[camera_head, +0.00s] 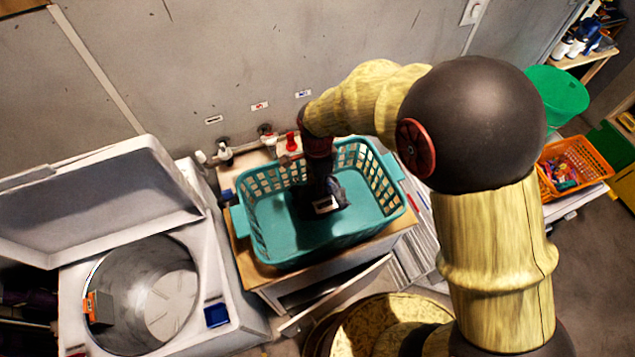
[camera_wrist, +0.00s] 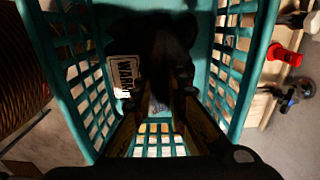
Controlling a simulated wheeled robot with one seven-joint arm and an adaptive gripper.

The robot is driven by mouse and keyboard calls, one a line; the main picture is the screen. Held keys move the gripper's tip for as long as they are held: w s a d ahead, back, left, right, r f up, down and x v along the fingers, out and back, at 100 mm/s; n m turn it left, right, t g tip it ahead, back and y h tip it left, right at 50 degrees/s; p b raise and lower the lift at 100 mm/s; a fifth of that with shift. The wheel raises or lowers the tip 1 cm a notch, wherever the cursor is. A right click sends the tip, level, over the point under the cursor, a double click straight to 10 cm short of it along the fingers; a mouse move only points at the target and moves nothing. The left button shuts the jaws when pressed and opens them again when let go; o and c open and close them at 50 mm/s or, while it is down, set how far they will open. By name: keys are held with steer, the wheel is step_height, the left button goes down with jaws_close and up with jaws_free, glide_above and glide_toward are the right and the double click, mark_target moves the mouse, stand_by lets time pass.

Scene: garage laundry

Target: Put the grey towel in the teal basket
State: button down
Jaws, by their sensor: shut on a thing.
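The teal basket (camera_head: 290,250) stands on a small wooden-topped stand beside the washer. My gripper (camera_head: 326,188) reaches down inside it, right of its middle. In the wrist view my gripper (camera_wrist: 160,100) is shut on a dark, shadowed cloth, which I take as the grey towel (camera_wrist: 165,45). The towel (camera_head: 338,190) is low within the basket walls; I cannot tell whether it touches the floor. A white label with dark lettering shows beside it. The basket's slotted walls (camera_wrist: 232,60) rise on both sides in the wrist view.
An open top-loading washer (camera_head: 215,275) stands left, its lid raised. Red and dark taps (camera_head: 291,142) are on the wall behind the basket. An orange basket (camera_head: 590,155) and a green bin (camera_head: 556,92) are at the right.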

stand_by(0.3)
steer(key=c, duration=1.8)
jaws_free()
steer(key=shift+o, duration=0.6)
steer(key=shift+r+p, duration=2.8)
steer(key=shift+r, duration=1.7)
